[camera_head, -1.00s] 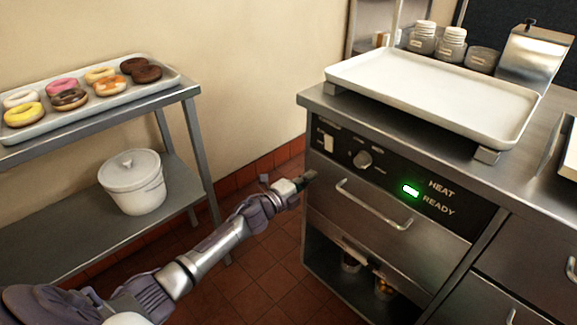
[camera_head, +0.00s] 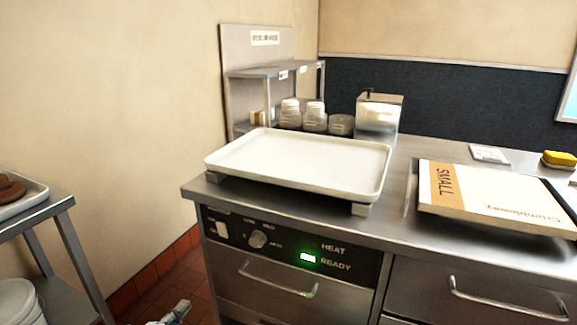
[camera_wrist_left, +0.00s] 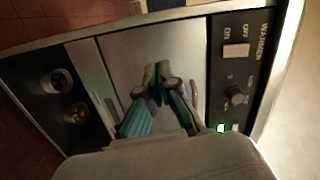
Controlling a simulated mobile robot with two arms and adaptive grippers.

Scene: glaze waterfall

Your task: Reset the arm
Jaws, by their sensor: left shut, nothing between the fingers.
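My left arm shows only at the bottom edge of the head view, where the tip of my left gripper (camera_head: 177,312) is just in the picture, in front of the warmer cabinet's left side. In the left wrist view the left gripper (camera_wrist_left: 157,75) is shut and empty, with its fingers in front of the warmer's drawer front (camera_wrist_left: 165,45). I cannot tell the exact gap to the drawer. The warmer panel (camera_head: 290,246) has a switch, a knob (camera_head: 257,239) and a lit green light (camera_head: 308,258). My right gripper is not in view.
A white tray (camera_head: 295,160) sits raised on the steel counter. To its right lies a "SMALL" board (camera_head: 490,198). Jars (camera_head: 315,118) and a metal box (camera_head: 378,118) stand behind. A steel rack (camera_head: 40,218) is at the left edge. Drawer handles (camera_head: 275,280) stick out from the cabinet.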

